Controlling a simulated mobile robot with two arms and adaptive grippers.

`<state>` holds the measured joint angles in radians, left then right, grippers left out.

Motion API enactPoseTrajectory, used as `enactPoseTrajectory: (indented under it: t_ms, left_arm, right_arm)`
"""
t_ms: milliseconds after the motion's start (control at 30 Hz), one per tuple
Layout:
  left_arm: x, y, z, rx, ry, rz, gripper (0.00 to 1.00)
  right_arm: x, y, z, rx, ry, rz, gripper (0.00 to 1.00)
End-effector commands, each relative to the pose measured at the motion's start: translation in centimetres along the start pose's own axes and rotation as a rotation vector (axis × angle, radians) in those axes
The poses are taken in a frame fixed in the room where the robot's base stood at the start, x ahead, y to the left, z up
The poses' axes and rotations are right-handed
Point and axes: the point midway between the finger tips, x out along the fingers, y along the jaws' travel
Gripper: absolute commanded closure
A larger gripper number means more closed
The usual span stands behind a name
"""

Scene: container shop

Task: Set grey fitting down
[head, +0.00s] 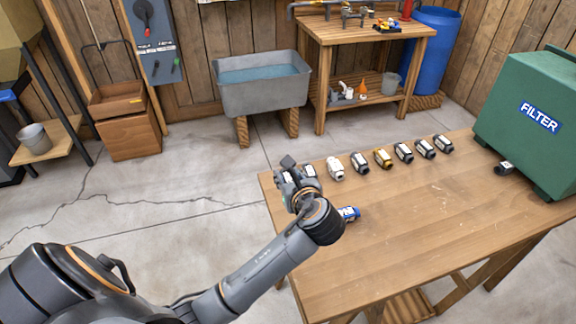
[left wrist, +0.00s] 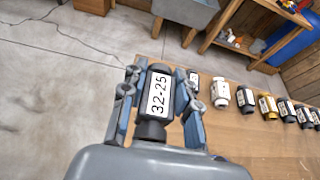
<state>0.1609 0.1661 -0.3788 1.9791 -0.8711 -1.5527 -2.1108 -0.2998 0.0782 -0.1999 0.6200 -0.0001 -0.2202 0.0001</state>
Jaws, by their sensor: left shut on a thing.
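My left gripper (head: 292,178) is at the left far corner of the wooden table (head: 420,215). It is shut on a dark grey fitting with a white label reading 32-25 (left wrist: 158,95), with a finger on each side. In the head view only the dark end of this grey fitting (head: 288,162) shows clearly; the gripper hides most of it. Whether it touches the table cannot be told. Another fitting (left wrist: 194,77) sits just right of the gripper, at the left end of a row. My right gripper is not in view.
The row continues right with a white fitting (head: 336,168), a brass fitting (head: 383,157) and several dark ones. A blue item (head: 349,213) lies beside my wrist. A green FILTER box (head: 530,120) stands at the right, with a small black item (head: 504,168) by it. The table's middle is clear.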

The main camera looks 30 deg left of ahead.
Motion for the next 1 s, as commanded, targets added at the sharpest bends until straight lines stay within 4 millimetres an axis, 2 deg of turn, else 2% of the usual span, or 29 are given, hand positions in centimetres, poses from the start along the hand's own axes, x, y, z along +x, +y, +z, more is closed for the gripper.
enactPoseTrajectory:
  t_ms: [333,467,500,700,833,1000]
  left_arm:
    - [-2.4,0.1,-0.1,0.012,-0.002,-0.025,1.0]
    - [-6.0,-0.3,-0.5,0.052,-0.008,-0.104,1.0]
    - [-7.5,-0.3,-0.7,0.066,-0.009,-0.136,1.0]
    - [-13.6,0.3,-0.9,0.117,-0.005,-0.269,1.0]
    - [-15.6,0.7,-0.7,0.131,-0.003,-0.316,1.0]
    - [-16.3,0.9,-0.7,0.136,-0.001,-0.331,1.0]
  right_arm:
    - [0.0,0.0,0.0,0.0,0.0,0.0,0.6]
    - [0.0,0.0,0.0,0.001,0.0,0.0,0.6]
    - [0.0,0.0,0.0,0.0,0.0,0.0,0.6]
    - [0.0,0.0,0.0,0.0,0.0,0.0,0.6]
    - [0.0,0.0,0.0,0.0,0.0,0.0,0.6]
    - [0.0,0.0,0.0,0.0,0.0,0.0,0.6]
